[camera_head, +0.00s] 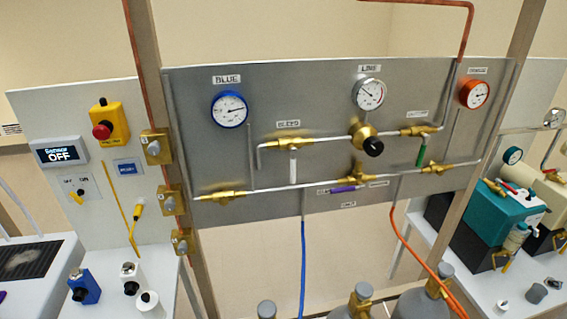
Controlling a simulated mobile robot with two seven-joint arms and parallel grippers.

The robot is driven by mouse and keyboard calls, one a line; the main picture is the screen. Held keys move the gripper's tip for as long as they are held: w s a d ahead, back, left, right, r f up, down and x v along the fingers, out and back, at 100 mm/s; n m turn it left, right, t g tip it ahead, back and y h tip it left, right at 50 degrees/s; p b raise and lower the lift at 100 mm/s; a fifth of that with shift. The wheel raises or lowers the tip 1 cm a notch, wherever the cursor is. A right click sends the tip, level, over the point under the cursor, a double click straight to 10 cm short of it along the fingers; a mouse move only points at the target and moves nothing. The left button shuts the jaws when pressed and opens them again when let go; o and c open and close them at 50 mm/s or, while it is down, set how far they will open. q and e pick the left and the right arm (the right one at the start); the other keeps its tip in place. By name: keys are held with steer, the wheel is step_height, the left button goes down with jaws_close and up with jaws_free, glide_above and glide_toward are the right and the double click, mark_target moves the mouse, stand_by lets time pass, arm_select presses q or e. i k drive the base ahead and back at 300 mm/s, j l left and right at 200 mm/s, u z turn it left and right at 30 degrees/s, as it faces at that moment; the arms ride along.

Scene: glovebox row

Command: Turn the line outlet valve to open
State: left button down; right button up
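A grey valve panel (222,160) stands in the middle of the head view. On its right side a brass valve (418,131) with a green handle (421,155) sits on the upper pipe, right of the brass regulator with a black knob (373,147). The green handle hangs down, across the pipe. The small label (416,113) above this valve is too blurred to read surely; it may mark the line outlet. The LINE gauge (369,94) is above the regulator. Neither of my grippers shows in this view.
A white handle (293,164) hangs down on the left pipe branch; a purple handle (342,189) lies along the lower pipe. Gas cylinders (360,301) stand below, with blue (303,255) and orange (412,250) hoses. A wooden post (497,120) flanks the panel.

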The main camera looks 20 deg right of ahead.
mark_target(426, 137)
steer(key=l+z, duration=0.2)
steer(key=z, duration=0.3)
steer(key=l+z, duration=0.15)
steer(key=z, duration=0.3)
steer(key=i+l+z, duration=0.1)
steer(key=z, duration=0.4)
steer(key=l, duration=0.1)
